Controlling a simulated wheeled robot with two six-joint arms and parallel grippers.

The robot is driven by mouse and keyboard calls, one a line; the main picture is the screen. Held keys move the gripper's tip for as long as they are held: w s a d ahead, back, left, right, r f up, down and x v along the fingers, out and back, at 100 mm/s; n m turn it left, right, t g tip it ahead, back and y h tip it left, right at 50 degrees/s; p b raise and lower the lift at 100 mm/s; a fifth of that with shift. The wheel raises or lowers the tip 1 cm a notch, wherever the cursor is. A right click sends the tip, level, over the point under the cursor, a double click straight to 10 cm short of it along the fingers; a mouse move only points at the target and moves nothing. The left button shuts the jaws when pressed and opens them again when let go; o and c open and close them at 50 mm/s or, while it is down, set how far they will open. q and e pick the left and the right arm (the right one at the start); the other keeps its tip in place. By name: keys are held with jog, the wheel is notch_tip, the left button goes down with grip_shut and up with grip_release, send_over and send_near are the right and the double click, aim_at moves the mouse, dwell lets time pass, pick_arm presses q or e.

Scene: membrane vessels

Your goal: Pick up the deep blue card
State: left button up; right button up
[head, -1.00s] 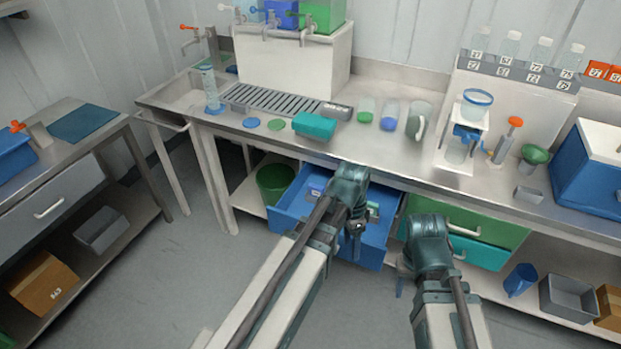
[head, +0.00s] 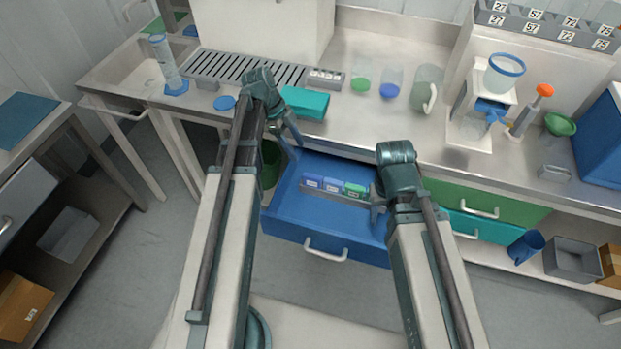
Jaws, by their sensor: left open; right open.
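An open blue drawer (head: 290,215) under the bench holds a short row of small cards in a grey rack (head: 345,196). A blue card (head: 312,181) is at the left, a more violet-blue card (head: 332,185) in the middle and a green card (head: 355,190) at the right. I cannot tell surely which blue one is the deep blue card. My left gripper (head: 290,138) is open and empty above the drawer's back left corner, by the bench edge. My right gripper (head: 377,212) is open at the drawer's right side, right of the green card; my arm partly hides it.
A teal box (head: 304,103) lies near the bench's front edge, behind my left gripper. Clear cups and a jug (head: 425,90) stand further right. A green drawer (head: 490,200) and a teal drawer (head: 485,228) are to the right. A green bin (head: 270,160) is left of the blue drawer.

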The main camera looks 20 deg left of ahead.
aim_at(311, 176)
pick_arm(q)
jog(key=b+x, duration=0.7)
jog(key=x, duration=0.1)
jog(key=shift+a, duration=0.1)
jog(key=shift+f+b, duration=0.25)
jog(key=shift+b, duration=0.1)
pick_arm(e)
notch_tip(311, 176, down, 8)
pick_arm(q)
jog(key=shift+d, duration=0.25)
jog(key=b+x, duration=0.4)
jog(key=x, duration=0.1)
jog(key=shift+s+d+f+b, duration=0.1)
jog(key=shift+s+b, duration=0.25)
jog(key=shift+b, duration=0.05)
pick_arm(e)
notch_tip(311, 176, down, 5)
jog(key=shift+r, duration=0.25)
pick_arm(q)
grip_shut()
